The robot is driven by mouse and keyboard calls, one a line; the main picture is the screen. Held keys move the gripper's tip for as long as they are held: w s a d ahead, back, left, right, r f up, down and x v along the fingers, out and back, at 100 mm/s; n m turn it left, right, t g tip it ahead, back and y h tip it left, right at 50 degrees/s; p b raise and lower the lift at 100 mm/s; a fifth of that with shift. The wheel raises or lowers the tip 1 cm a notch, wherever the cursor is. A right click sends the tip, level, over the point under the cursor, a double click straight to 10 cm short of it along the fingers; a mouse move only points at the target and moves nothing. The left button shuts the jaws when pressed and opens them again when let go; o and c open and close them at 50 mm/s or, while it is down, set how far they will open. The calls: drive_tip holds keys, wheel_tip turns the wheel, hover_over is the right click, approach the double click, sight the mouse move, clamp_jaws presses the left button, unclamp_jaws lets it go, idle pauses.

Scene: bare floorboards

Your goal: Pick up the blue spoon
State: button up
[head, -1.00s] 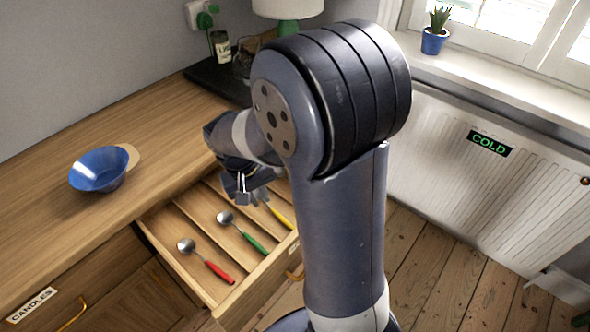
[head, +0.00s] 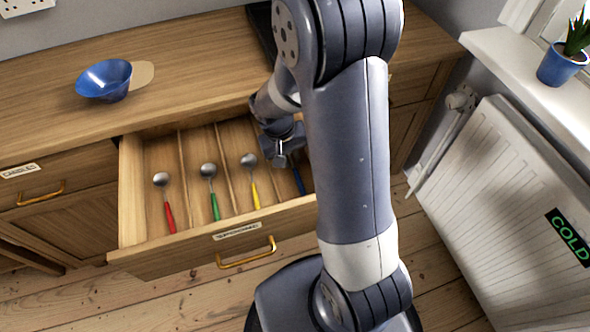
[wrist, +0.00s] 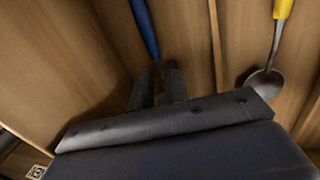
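The blue spoon lies in the rightmost visible compartment of the open drawer. In the head view its blue handle (head: 299,180) shows just below my gripper (head: 284,158), and its bowl is hidden behind the gripper. In the wrist view the blue handle (wrist: 145,28) runs down toward my gripper's fingertips (wrist: 161,68). The fingers point down into the drawer, one on each side of the spoon's neck, with a narrow gap between them. I see no firm contact with the spoon.
The drawer (head: 128,195) also holds a red spoon (head: 169,215), a green spoon (head: 214,206) and a yellow spoon (head: 255,194), split by thin dividers. A blue bowl (head: 105,82) stands on the counter. A radiator (head: 500,185) is at the right.

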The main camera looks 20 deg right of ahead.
drive_tip(key=shift+f, duration=0.1)
clamp_jaws()
idle(0.4)
